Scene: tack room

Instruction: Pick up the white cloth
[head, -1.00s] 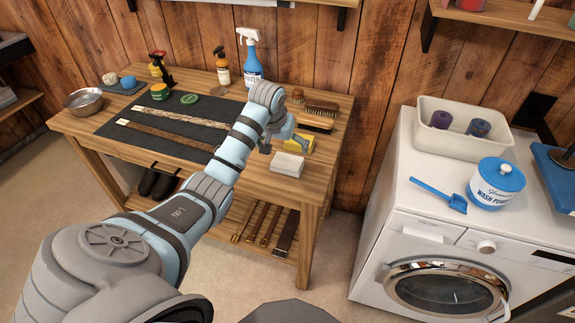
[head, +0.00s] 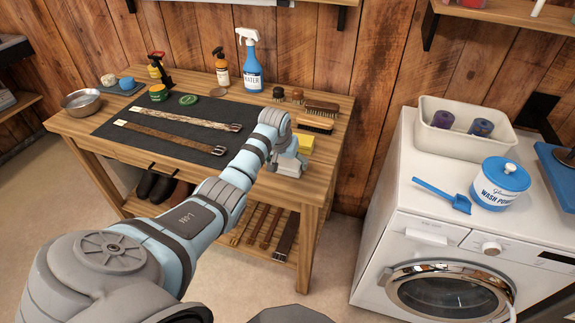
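The white cloth (head: 287,171) is a small folded block near the front right corner of the wooden table (head: 325,168). My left gripper (head: 291,163) is right over it, pointing down, and covers most of its top. The fingertips are at the cloth, but I cannot see whether they are closed on it or only beside it. The cloth appears to rest on the table. My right gripper is out of view.
A yellow sponge (head: 306,142) and brushes (head: 314,122) lie just behind the gripper. Two belts (head: 180,138) lie on a dark mat (head: 107,128) to the left. A spray bottle (head: 251,70) stands at the back. A washing machine (head: 400,180) stands to the right.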

